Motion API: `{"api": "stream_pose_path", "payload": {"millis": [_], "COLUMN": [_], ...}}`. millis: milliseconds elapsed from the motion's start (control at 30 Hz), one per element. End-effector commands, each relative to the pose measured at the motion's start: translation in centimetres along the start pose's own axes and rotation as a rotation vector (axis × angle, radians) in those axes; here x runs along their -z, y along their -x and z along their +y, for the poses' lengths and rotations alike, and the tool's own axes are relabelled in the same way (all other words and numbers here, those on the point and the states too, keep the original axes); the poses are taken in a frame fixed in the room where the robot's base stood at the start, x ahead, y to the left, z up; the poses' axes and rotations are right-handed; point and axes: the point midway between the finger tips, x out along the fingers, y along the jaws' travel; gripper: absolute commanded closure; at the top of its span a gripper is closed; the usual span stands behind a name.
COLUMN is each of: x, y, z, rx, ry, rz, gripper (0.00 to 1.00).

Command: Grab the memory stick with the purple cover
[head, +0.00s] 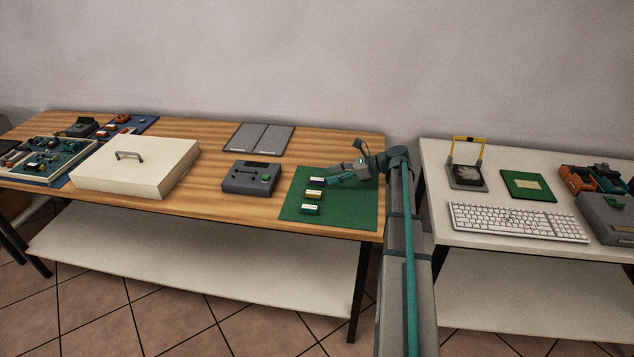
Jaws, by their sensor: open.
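Three small blocks that look like memory sticks lie in a column on a green mat (348,212) on the wooden table. The far one (317,179) shows a pale top, and its cover colour is too small to tell. I cannot make out a purple cover for certain. My gripper (334,175) is open, over the far right part of the mat, with its fingers pointing left just right of the far stick. I cannot tell whether it touches that stick.
A cream box (135,170) with a handle and a parts tray (40,178) stand further left. Two grey panels (259,138) lie behind. A white table (470,228) with a keyboard (517,222) stands right, across a gap.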

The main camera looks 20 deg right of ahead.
Motion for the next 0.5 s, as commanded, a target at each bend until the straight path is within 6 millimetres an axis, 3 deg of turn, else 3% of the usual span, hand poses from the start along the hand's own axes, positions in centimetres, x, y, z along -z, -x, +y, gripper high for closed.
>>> {"api": "stream_pose_path", "payload": {"millis": [167, 500], "x": [0.0, 0.3], "y": [-1.0, -5.1], "z": [0.1, 0.4], "rx": [0.0, 0.0], "ry": [0.0, 0.001], "rz": [0.0, 0.0], "gripper": [0.48, 0.48]}}
